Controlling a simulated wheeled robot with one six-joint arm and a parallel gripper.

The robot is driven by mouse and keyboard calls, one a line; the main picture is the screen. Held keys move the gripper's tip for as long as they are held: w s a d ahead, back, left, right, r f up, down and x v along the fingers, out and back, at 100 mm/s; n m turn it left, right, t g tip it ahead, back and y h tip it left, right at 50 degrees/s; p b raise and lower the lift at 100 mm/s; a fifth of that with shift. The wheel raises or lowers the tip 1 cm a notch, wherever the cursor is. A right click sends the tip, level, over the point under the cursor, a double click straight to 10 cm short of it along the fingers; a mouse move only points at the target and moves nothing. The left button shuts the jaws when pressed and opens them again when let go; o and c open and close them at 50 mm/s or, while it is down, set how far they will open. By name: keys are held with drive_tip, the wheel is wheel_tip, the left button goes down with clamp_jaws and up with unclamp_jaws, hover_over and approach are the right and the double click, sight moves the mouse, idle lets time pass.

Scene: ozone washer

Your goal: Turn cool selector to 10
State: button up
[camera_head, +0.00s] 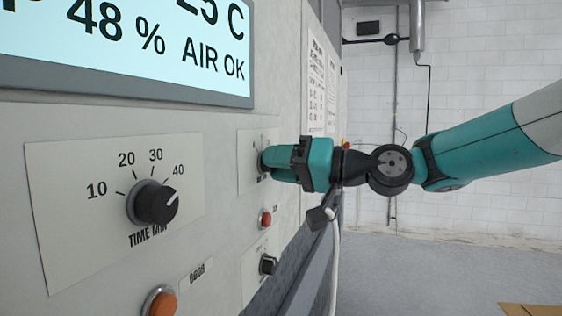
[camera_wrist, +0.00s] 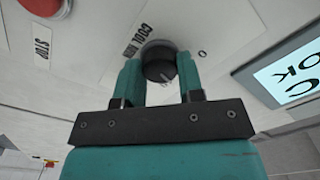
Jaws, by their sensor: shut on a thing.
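The cool selector is a round black knob (camera_wrist: 160,64) on a white plate. Its label, partly readable as "COOL MIN", shows beside it in the wrist view. My gripper (camera_wrist: 160,80) has its two teal fingers on either side of the knob and is shut on it. In the head view, my gripper (camera_head: 268,163) reaches the panel from the right and covers most of the knob and its plate (camera_head: 247,150). The knob's scale numbers and pointer direction cannot be read in either view.
The time knob (camera_head: 156,203), marked 10 to 40, is at the left. Below are a red button (camera_head: 265,219), a small black switch (camera_head: 268,264) and an orange button (camera_head: 161,303). A lit display (camera_head: 130,45) is above. A red stop button (camera_wrist: 42,5) shows in the wrist view.

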drive_tip(key=m+p, duration=0.2)
drive_tip(key=m, duration=0.2)
drive_tip(key=shift+m, duration=0.4)
idle(0.4)
drive_tip(key=o, duration=0.9)
